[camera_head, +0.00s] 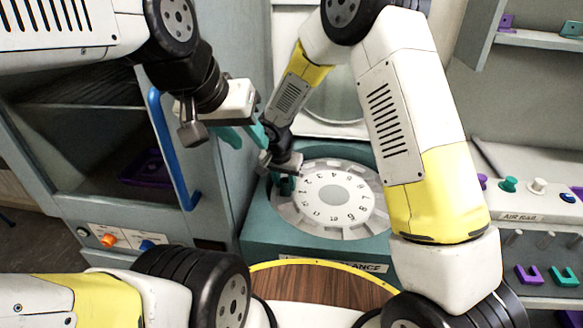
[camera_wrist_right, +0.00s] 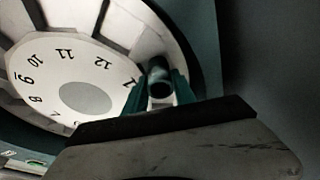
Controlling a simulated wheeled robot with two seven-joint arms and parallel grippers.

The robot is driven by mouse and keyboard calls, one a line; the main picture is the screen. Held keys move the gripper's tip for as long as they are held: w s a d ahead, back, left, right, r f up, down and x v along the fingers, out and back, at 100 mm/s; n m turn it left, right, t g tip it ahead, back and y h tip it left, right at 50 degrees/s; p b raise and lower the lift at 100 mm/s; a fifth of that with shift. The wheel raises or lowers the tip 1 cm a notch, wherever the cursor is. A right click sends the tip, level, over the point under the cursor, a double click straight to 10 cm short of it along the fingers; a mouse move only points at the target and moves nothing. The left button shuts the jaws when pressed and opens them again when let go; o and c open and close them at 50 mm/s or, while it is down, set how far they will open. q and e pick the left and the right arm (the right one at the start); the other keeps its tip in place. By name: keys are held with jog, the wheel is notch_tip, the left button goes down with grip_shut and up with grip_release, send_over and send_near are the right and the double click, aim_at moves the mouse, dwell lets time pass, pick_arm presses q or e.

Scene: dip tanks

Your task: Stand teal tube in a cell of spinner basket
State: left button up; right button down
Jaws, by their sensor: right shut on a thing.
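The spinner basket (camera_head: 357,220) is a pale round disc with a ring of numbered cells, set in a teal housing. It also fills the upper left of the right wrist view (camera_wrist_right: 45,60). My right gripper (camera_head: 284,184) is at the basket's left rim. In the right wrist view its two teal fingers (camera_wrist_right: 160,92) are shut on the teal tube (camera_wrist_right: 160,80), which looks dark, with its round end showing. The tube is over the rim near the number 1; I cannot tell whether its lower end is inside a cell. My left gripper (camera_head: 243,135) is open and empty, above and left of the basket.
A grey cabinet with a blue handle (camera_head: 172,148) stands at the left, a purple tray (camera_head: 147,168) inside. A wood-topped round surface (camera_head: 320,284) lies in front of the basket. A rack labelled AIR BAR (camera_head: 522,217) with coloured pieces is at the right.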

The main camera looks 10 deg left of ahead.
jog(key=shift+f, duration=0.1)
jog(key=c, duration=1)
grip_release()
jog(key=v, duration=1.2)
jog(key=shift+w+r, duration=0.1)
jog(key=shift+r, duration=0.15)
